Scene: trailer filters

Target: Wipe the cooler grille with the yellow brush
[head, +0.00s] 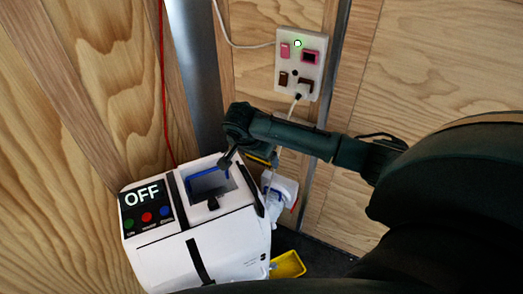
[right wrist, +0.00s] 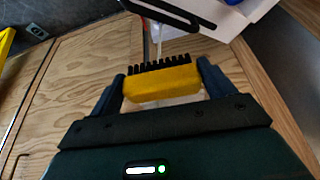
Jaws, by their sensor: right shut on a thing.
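The white cooler (head: 220,235) stands in the lower left of the head view, with an OFF panel and a dark blue-framed opening (head: 208,184) on its top. I cannot tell which part is the grille. My right gripper (right wrist: 162,80) is shut on the yellow brush (right wrist: 162,86), its black bristles pointing away from the gripper. The cooler's white body (right wrist: 222,14) and a black bar-like part show just beyond the bristles, apart from them in the right wrist view. In the head view my right arm reaches to the cooler's far right edge. My left gripper is not visible.
A white wall socket panel (head: 301,63) with a plugged cable is on the wood wall above. A white and blue item (head: 281,190) sits right of the cooler. A yellow tray (head: 288,265) lies on the dark floor. A red cord hangs behind the cooler.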

